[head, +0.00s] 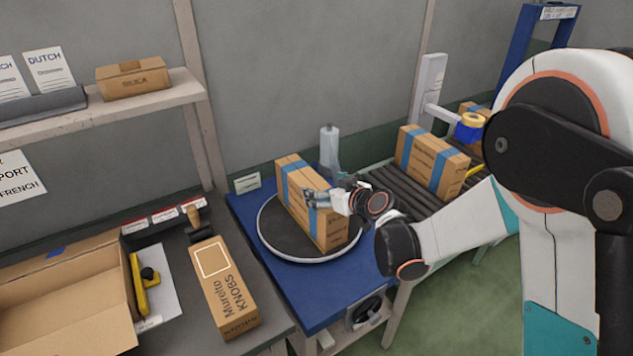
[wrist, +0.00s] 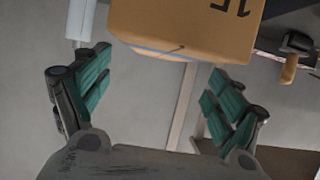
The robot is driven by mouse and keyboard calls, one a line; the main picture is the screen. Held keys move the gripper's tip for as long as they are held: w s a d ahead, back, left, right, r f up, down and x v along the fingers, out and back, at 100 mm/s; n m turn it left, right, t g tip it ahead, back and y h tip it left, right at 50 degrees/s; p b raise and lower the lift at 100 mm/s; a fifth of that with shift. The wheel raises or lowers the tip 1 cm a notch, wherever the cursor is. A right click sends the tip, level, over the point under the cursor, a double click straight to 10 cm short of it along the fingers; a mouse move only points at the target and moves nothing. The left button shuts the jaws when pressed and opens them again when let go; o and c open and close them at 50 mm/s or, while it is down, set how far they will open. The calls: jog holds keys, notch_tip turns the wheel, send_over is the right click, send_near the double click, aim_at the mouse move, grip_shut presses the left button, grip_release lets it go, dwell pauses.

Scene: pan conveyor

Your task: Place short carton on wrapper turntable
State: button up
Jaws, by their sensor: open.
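A brown carton (head: 302,205) with blue straps stands upright on the dark round wrapper turntable (head: 272,238), which is set in a blue table. The carton rests on the disc, its long side running from back left to front right. My gripper (head: 312,197) is at the carton's right side, near its upper part, and hides some of that face. In the wrist view my gripper (wrist: 158,76) has its green-padded fingers spread wide. The carton (wrist: 190,28) is ahead of the gap between them, with a blue strap and dark print showing. Whether a finger touches it cannot be told.
Another blue-strapped carton (head: 430,162) stands on the roller conveyor (head: 400,200) behind. A KNOBS carton (head: 222,288) lies on the bench at left, beside an open box (head: 65,300). A pale post (head: 329,150) stands behind the turntable. A shelf (head: 100,108) holds a small carton (head: 132,80).

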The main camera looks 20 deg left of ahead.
jog(key=shift+p+v, duration=0.45)
jog(key=shift+v, duration=2.1)
